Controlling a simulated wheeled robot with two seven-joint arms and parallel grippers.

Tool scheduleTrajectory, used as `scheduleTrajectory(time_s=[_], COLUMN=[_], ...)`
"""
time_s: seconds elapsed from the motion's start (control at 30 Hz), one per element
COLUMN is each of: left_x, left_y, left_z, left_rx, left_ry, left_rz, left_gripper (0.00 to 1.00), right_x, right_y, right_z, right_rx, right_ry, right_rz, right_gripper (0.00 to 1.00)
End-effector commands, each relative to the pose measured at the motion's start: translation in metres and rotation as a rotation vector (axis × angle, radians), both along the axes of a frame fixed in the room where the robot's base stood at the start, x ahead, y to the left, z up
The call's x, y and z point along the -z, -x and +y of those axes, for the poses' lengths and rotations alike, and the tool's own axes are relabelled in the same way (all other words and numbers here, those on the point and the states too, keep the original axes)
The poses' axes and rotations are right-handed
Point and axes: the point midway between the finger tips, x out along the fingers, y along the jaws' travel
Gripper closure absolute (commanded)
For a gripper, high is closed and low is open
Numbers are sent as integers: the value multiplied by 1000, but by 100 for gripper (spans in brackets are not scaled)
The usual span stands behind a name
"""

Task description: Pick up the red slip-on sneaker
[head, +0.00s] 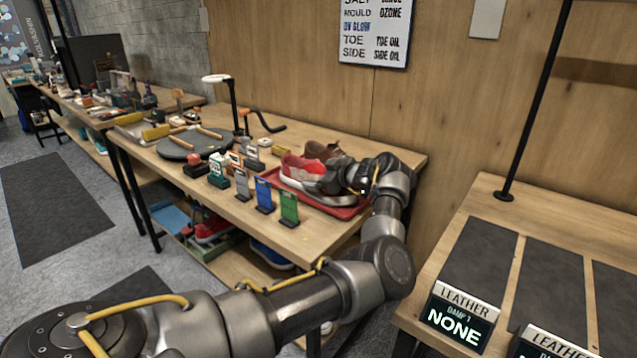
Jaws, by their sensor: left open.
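The red slip-on sneaker (291,163) sits in a red tray (337,211) on the wooden workbench, with a pale sole edge showing. My left arm reaches in from the bottom left and bends up to the tray. My left gripper (326,183) is open at the right end of the red sneaker, very close to it. The wrist hides part of the tray, and I cannot tell whether the fingers touch the shoe. A brown shoe (322,151) lies behind the red one. My right gripper is not in view.
Grey, blue and green cards (289,207) stand along the bench's front edge. A second table (475,205) with dark pads and "LEATHER" signs is at right.

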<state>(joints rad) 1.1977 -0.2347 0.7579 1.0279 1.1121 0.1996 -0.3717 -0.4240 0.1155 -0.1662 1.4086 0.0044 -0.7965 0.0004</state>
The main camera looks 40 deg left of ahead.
Motion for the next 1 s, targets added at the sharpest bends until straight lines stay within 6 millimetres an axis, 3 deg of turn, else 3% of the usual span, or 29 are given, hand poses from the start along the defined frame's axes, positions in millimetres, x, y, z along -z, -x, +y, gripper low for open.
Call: scheduleTrajectory(time_s=[0.1,0.47,0.73,0.77,1.0], left_x=[0,0,-4,-7,-50], left_y=[0,0,0,0,-1], left_z=[0,0,0,0,0], left_rx=[0,0,0,0,0], left_ry=[0,0,-2,-2,-2], left_rz=[0,0,-2,-2,-6], left_gripper=[10,57,58,64,64], right_x=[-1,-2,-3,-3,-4], right_y=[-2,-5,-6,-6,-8], right_z=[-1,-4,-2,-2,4], right_rx=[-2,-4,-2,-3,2], right_ry=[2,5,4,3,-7], right_rz=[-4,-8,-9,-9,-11], right_gripper=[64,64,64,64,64])
